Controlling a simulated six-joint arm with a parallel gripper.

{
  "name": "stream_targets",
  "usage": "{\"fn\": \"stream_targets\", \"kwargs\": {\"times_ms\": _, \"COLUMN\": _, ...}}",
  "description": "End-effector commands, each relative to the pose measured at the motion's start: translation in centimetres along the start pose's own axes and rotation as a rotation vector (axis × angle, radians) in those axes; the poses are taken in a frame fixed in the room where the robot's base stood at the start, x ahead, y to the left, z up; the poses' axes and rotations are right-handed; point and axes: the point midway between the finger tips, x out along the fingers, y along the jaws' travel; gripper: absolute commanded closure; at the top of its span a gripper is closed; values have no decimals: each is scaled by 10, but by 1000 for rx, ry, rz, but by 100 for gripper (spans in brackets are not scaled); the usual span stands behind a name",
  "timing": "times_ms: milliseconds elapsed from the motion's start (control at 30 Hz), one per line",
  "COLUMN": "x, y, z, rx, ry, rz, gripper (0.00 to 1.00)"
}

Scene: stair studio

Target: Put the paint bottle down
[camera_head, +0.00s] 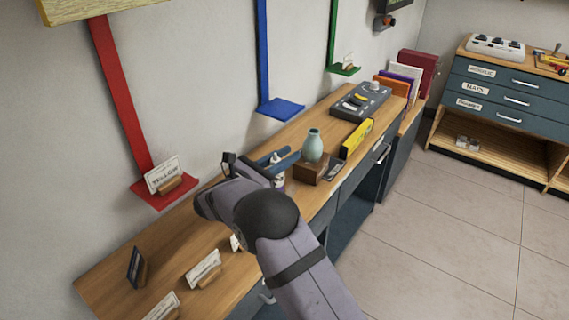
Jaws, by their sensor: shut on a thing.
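My gripper (277,161) is over the long wooden bench, left of a brown wooden block. Its blue-grey fingers are shut around a small pale bottle, the paint bottle (279,183). Its narrow top shows between the fingers and its pale, purplish body shows below them. The bottle looks roughly upright. My wrist hides its left side, and I cannot tell whether its base touches the bench.
A green vase (313,146) stands on the wooden block (309,172), close right of the gripper. A yellow box (356,138) and a grey control box (361,102) are farther along the bench (190,228). Card holders (203,269) stand at the near end. A red shelf (165,192) is on the wall.

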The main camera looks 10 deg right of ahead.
Motion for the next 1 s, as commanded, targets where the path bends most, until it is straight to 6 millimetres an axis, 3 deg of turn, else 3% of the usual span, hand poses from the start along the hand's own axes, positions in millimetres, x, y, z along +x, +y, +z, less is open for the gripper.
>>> {"fn": "stream_targets", "kwargs": {"times_ms": 300, "x": 0, "y": 0, "z": 55, "rx": 6, "ry": -1, "rz": -1, "gripper": 100}}
{"fn": "stream_targets", "kwargs": {"times_ms": 500, "x": 0, "y": 0, "z": 78, "rx": 4, "ry": -1, "rz": 0, "gripper": 100}}
{"fn": "stream_targets", "kwargs": {"times_ms": 767, "x": 3, "y": -2, "z": 84, "rx": 1, "ry": -1, "rz": -5, "gripper": 100}}
{"fn": "stream_targets", "kwargs": {"times_ms": 900, "x": 17, "y": -12, "z": 82, "rx": 3, "ry": -1, "rz": -34, "gripper": 100}}
{"fn": "stream_targets", "kwargs": {"times_ms": 1000, "x": 34, "y": -27, "z": 91, "rx": 7, "ry": -2, "rz": -71, "gripper": 100}}
